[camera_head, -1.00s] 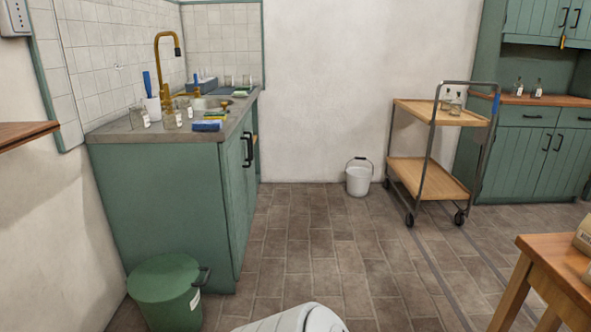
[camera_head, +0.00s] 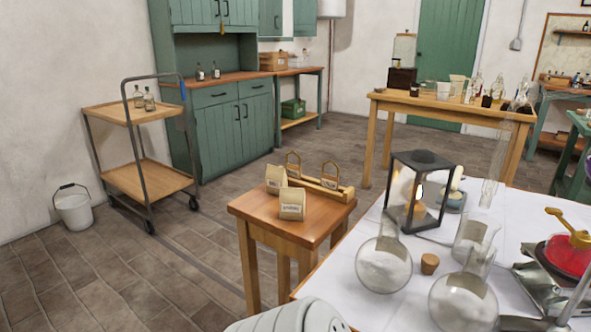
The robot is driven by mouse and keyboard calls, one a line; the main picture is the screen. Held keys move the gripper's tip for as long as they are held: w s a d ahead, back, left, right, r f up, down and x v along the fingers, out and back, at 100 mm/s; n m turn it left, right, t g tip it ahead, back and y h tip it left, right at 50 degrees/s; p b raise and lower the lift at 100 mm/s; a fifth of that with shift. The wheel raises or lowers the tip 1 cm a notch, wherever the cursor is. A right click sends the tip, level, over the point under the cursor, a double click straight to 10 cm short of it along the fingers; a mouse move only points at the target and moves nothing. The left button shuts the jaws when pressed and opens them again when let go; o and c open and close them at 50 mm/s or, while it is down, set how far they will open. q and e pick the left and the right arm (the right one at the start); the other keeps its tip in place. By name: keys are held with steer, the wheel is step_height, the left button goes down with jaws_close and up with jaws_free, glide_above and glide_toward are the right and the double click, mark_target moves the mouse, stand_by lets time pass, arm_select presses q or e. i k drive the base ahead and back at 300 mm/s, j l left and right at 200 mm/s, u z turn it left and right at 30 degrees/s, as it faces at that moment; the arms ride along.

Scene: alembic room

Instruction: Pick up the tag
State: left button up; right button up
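A small yellow tag-like piece (camera_head: 222,28) hangs by a handle of the green upper cabinet at the back left; it is too small to read. A small blue piece (camera_head: 183,91) is on the trolley's handle frame; I cannot tell whether it is a tag. Two paper bags (camera_head: 292,204) with printed labels stand on a small wooden table. Neither of my grippers is in view. A white rounded part at the bottom edge looks like my own body.
The wooden table (camera_head: 250,214) stands mid-room. A glassware-covered bench (camera_head: 398,310) with a lantern (camera_head: 420,190) fills the right front. The trolley (camera_head: 160,182) and white bucket (camera_head: 74,209) stand left. Floor (camera_head: 140,275) is clear at the left front.

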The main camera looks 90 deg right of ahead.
mark_target(293, 171)
steer(key=z, duration=2.75)
steer(key=i+j+z, duration=0.1)
steer(key=j+z, duration=0.15)
